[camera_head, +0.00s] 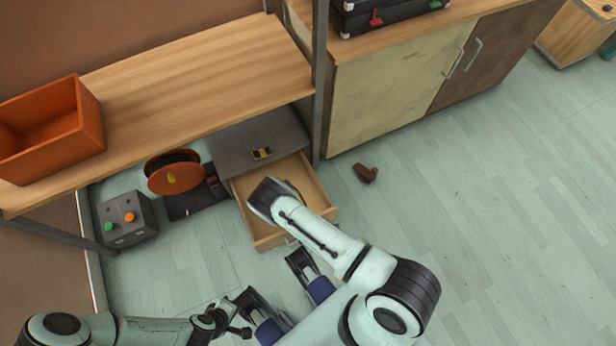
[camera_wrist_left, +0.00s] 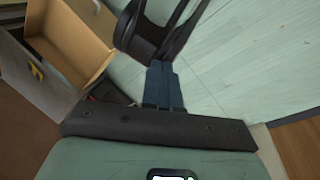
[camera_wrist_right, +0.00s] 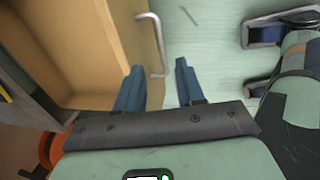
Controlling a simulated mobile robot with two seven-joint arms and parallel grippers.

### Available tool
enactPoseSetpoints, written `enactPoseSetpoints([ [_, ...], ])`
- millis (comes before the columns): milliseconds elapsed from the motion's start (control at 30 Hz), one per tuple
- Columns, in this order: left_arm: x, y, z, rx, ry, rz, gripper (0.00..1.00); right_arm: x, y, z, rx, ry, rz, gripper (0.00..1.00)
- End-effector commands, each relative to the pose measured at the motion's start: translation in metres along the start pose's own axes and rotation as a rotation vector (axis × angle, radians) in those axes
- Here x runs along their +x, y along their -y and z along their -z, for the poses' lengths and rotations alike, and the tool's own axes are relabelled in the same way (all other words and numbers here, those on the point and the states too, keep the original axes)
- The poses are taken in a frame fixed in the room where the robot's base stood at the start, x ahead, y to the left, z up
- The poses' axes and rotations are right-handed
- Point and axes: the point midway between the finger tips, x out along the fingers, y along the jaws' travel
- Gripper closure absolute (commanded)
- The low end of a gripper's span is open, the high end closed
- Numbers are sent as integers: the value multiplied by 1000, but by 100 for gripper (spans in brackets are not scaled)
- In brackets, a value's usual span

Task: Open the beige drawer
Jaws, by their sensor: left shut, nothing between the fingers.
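The beige drawer (camera_head: 309,186) stands partly pulled out of a low grey cabinet (camera_head: 240,143) under the bench. It looks empty where its inside shows, also in the left wrist view (camera_wrist_left: 72,42) and the right wrist view (camera_wrist_right: 72,55). Its grey bar handle (camera_wrist_right: 151,38) is on the front panel. My right gripper (camera_wrist_right: 160,72) is open at the drawer front, with one end of the handle showing between its fingertips; contact is unclear. In the head view my right wrist hides it. My left gripper (camera_wrist_left: 160,68) is shut and empty, low and away from the drawer.
An orange bin (camera_head: 55,140) stands on the wooden bench (camera_head: 190,75). Under it are an orange reel (camera_head: 170,176) and a grey button box (camera_head: 127,222). A brown object (camera_head: 365,174) lies on the otherwise open floor.

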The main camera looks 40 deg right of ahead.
Motion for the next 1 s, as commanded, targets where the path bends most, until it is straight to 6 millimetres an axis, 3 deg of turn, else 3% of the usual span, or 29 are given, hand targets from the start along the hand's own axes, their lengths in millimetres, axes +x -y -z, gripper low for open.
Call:
enactPoseSetpoints([
  [33, -6, -2, -6, 2, 15, -1, 100, -12, -1, 0, 0, 0, -1, 62],
  [200, -11, -4, -15, 4, 44, -2, 100, -28, 0, 0, 0, 1, 0, 62],
  [867, -12, -4, -18, 4, 52, -2, 100, -31, 0, 0, 0, 0, 1, 62],
  [1000, -26, -7, -23, 4, 65, -1, 100, -47, -5, 0, 0, -1, -5, 62],
])
